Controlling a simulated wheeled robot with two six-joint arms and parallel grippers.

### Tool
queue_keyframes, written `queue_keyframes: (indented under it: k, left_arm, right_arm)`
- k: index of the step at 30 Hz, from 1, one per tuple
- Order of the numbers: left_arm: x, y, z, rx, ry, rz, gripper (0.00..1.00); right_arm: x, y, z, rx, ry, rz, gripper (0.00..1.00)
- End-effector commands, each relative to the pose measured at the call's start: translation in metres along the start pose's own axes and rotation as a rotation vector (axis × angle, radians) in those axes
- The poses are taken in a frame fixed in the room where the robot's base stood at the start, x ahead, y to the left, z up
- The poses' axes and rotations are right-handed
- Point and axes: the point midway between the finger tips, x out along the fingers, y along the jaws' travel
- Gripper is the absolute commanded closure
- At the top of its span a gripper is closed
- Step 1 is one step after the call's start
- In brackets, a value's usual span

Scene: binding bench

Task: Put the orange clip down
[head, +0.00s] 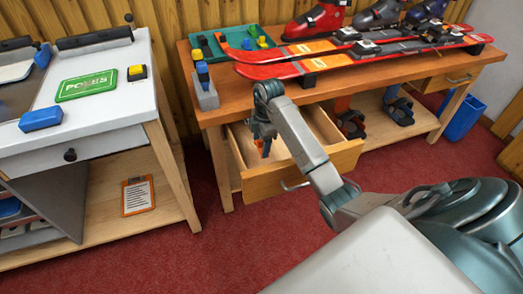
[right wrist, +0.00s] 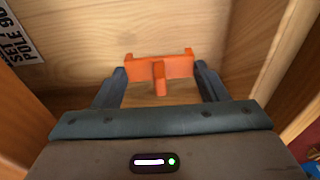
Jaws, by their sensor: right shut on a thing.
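My right gripper (head: 263,137) points down into the open drawer (head: 262,185) of the wooden bench. It is shut on the orange clip (right wrist: 160,67), which sits between both dark fingers in the right wrist view. My left gripper is out of view.
Skis (head: 360,52) and ski boots lie on the bench top (head: 330,72) above the drawer. A grey block with blue and yellow pieces (head: 206,95) stands at its left end. A white workbench (head: 100,116) is on the left. The drawer walls (right wrist: 290,60) rise close beside the gripper.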

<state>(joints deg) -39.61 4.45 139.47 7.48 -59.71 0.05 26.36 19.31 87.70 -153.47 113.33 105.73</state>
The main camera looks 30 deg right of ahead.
Motion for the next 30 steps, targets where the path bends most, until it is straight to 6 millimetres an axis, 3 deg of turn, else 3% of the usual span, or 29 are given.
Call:
queue_keyframes:
  k: [6, 17, 18, 21, 30]
  left_arm:
    - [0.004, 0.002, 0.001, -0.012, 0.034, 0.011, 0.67]
    - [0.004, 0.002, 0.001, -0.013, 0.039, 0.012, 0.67]
    - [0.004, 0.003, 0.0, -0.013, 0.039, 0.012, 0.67]
    - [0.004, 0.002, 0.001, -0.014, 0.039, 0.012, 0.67]
    - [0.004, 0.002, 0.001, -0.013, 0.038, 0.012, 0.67]
  right_arm:
    - [0.03, 0.0, 0.004, 0.001, 0.0, -0.003, 0.6]
    - [0.035, 0.0, 0.004, 0.001, 0.0, -0.001, 0.6]
    - [0.035, 0.0, 0.004, 0.001, 0.0, -0.001, 0.3]
    - [0.035, 0.0, 0.004, 0.001, 0.0, -0.001, 0.12]
    - [0.033, 0.001, 0.004, 0.001, 0.0, 0.0, 0.12]
